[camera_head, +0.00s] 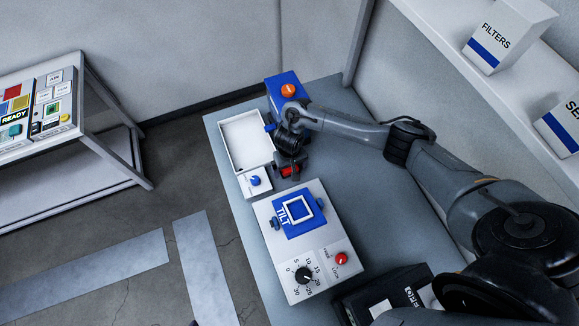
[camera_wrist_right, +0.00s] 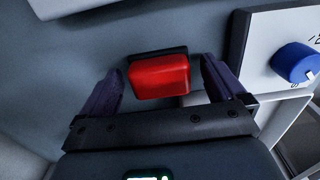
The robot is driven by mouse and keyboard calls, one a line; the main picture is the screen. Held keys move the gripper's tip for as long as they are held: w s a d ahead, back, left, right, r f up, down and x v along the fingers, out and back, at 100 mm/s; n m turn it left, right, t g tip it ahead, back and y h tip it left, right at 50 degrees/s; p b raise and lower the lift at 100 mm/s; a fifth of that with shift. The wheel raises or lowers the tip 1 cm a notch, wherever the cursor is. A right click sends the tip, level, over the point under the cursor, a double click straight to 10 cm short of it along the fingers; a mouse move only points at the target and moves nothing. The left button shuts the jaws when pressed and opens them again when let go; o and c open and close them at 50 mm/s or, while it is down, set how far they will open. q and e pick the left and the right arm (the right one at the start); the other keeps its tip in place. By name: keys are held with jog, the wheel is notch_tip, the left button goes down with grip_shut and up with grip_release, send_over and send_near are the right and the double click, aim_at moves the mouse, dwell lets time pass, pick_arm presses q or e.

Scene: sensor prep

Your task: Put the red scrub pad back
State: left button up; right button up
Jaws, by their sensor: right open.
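The red scrub pad (camera_wrist_right: 159,77) is a red block with a dark edge along one side. In the head view it (camera_head: 290,171) shows partly below my right gripper (camera_head: 288,163), on the grey bench near the white tray. In the right wrist view my right gripper (camera_wrist_right: 162,72) is open, one finger on each side of the pad, with a gap visible at both sides. I cannot tell how far the fingers reach down beside it. My left gripper is not in view.
A white tray (camera_head: 228,127) and a small white box with a blue knob (camera_head: 255,181) stand left of the gripper. A blue block with an orange knob (camera_head: 288,90) is behind. The TILT unit (camera_head: 270,265) stands in front. The grey bench (camera_head: 370,190) is clear to the right.

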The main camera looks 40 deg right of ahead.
notch_tip(320, 180, up, 6)
jog(key=p, duration=0.2)
jog(key=shift+r+p, duration=0.2)
jog(key=shift+p, duration=0.1)
jog(key=shift+r+p, duration=0.35)
jog(key=shift+r, duration=0.15)
